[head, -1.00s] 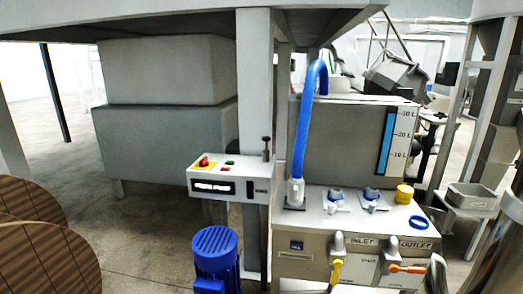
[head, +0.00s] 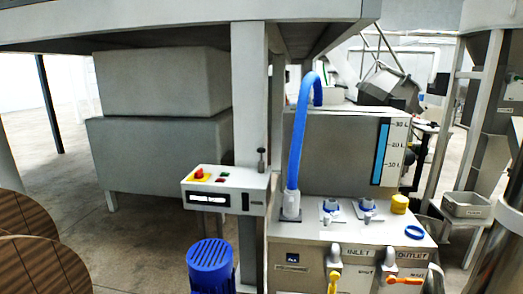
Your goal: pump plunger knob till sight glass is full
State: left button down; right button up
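The plunger knob (head: 262,151) is a small dark knob on a short thin stem. It stands upright at the right end of the white control box (head: 222,201). A narrow dark vertical slot (head: 245,201) is on the box's front, below the knob; I cannot tell whether it is the sight glass or what level it has. A tall blue level strip (head: 381,153) with litre marks is on the grey tank at the right and looks blue along nearly its whole height. Neither of my grippers is in view.
The box also bears a red button (head: 199,172) and a lit display (head: 207,199). A blue motor (head: 211,262) stands below. A blue hose (head: 299,130) rises from the grey cabinet (head: 300,262) with inlet and outlet valves. A wooden reel (head: 40,268) is at lower left.

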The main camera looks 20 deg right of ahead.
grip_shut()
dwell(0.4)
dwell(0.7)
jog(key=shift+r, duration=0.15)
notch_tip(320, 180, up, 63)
jog(key=p, duration=6.3)
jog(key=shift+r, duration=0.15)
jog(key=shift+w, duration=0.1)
